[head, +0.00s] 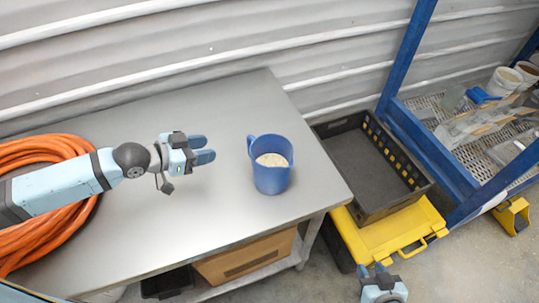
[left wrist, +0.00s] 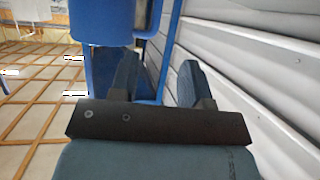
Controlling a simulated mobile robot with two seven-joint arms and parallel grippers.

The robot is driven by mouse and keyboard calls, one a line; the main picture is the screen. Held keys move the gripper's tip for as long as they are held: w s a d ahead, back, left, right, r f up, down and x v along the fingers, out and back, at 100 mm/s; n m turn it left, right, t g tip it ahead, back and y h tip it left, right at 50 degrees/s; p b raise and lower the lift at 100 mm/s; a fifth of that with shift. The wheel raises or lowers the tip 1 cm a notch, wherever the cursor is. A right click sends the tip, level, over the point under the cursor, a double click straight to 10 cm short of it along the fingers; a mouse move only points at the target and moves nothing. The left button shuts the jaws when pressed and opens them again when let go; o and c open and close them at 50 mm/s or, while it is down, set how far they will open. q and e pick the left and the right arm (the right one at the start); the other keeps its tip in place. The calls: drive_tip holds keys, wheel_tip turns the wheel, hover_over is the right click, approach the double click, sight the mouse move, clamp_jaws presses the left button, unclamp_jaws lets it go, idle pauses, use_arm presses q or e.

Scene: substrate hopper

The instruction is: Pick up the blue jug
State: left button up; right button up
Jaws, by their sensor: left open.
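The blue jug (head: 271,178) stands upright on the grey metal table, with pale grainy stuff inside. Its handle (head: 251,146) is on its left side, towards my left gripper. My left gripper (head: 205,150) is open and empty, left of the jug with a clear gap between them. In the left wrist view, its two fingers (left wrist: 157,75) are spread apart. A blue shape at the top of that view (left wrist: 115,22) looks like part of the jug. My right gripper (head: 371,270) shows at the bottom edge of the head view, fingers apart and empty, away from the table.
An orange hose coil (head: 40,150) lies on the left of the table (head: 200,225), under my left arm. A black crate (head: 365,165) sits on a yellow case (head: 405,235) right of the table. A blue-framed rack (head: 405,60) stands beyond. The tabletop around the jug is clear.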

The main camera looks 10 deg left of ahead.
sight(249, 143)
use_arm(q)
drive_tip(key=p+x, duration=0.2)
drive_tip(key=x, duration=1)
drive_tip(key=shift+d+r, duration=0.1)
drive_tip(key=shift+d, duration=0.3)
drive_tip(key=shift+w+d+f, duration=0.2)
drive_tip(key=shift+w+d, duration=0.05)
drive_tip(key=shift+w, duration=0.05)
use_arm(e)
drive_tip(key=shift+s+d+r, duration=0.1)
drive_tip(key=shift+s+r, duration=0.75)
use_arm(q)
drive_tip(key=shift+c, duration=0.3)
use_arm(e)
drive_tip(key=shift+s, duration=0.1)
use_arm(q)
drive_tip(key=shift+r, duration=0.1)
clamp_jaws()
use_arm(e)
drive_tip(key=shift+s+f, duration=0.1)
drive_tip(key=shift+f, duration=0.15)
